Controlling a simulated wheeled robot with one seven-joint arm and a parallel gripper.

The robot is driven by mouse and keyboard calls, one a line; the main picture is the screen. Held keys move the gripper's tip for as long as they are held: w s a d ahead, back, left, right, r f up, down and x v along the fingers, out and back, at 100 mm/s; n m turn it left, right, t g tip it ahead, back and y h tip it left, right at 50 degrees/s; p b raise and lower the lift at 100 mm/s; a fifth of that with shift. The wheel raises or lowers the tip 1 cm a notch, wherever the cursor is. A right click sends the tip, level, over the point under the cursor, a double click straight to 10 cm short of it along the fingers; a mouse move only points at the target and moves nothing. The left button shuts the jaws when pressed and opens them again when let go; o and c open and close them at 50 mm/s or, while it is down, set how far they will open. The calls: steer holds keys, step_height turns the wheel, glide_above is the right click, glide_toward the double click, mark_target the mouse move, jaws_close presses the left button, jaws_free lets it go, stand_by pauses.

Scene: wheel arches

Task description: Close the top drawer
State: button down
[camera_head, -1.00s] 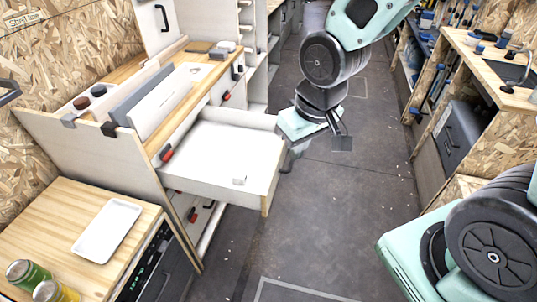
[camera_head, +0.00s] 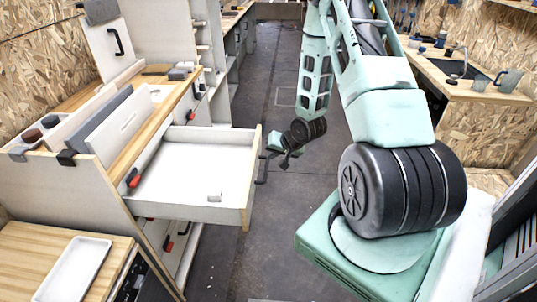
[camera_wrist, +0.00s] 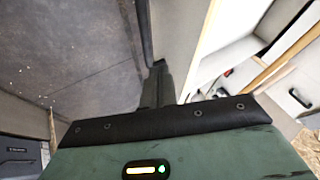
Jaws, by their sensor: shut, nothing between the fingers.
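The top drawer (camera_head: 180,183) is white and pulled far out from the left workbench. A small pale object (camera_head: 214,197) lies in it. Its dark handle (camera_head: 262,168) sits on the outer side of the drawer front. My gripper (camera_head: 287,163) is just to the right of the drawer front, near the handle. I cannot tell whether it touches the handle. In the wrist view, my gripper's dark fingers (camera_wrist: 158,85) are together and empty, beside a pale panel that looks like the drawer front (camera_wrist: 180,35).
The workbench (camera_head: 150,120) has a wooden top with grey and white boards on it. A lower wooden counter (camera_head: 25,250) with a white tray (camera_head: 72,270) stands at the front left. The dark floor (camera_head: 270,220) is clear between the drawer and my arm. A sink counter (camera_head: 460,80) is at the right.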

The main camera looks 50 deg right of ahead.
steer(key=p+x, duration=0.1)
steer(key=x, duration=0.6)
steer(key=shift+w+f, duration=0.1)
steer(key=b, duration=0.9)
glide_above(179, 166)
